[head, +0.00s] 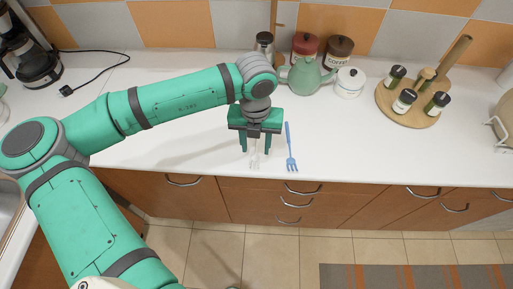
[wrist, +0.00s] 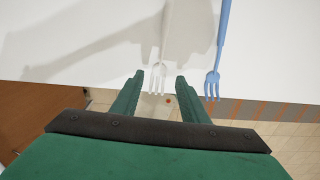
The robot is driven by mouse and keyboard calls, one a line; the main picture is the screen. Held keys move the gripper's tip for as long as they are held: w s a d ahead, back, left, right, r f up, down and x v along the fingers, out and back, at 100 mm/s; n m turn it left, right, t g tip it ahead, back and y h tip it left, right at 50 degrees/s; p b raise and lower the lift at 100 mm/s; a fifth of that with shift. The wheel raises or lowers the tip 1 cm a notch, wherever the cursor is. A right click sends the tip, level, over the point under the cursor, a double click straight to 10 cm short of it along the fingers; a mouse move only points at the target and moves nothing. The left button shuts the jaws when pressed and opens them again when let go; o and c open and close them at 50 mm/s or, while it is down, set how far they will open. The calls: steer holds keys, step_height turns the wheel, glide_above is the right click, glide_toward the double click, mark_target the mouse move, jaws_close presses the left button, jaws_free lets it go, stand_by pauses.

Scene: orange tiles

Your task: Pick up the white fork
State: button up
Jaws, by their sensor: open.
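The white fork (head: 254,161) lies on the white counter near its front edge, its handle partly hidden under my gripper in the head view. In the wrist view the white fork (wrist: 159,72) lies with its tines between the two finger lines. My gripper (head: 255,148) is open and empty, above the counter and pointing down, with one finger on each side of the fork. In the wrist view my gripper (wrist: 160,80) shows both green fingers apart. I cannot tell the exact height above the fork.
A blue fork (head: 290,150) lies close on the right, also in the wrist view (wrist: 217,60). Behind stand a green teapot (head: 305,76), canisters (head: 338,52) and a white lidded pot (head: 349,83). A round wooden board (head: 420,112) holds several jars. The counter's front edge is near.

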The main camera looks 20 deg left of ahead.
mark_target(255, 157)
step_height(255, 157, down, 4)
steer(key=shift+a+f, duration=0.1)
steer(key=shift+a, duration=0.05)
jaws_close()
stand_by(0.3)
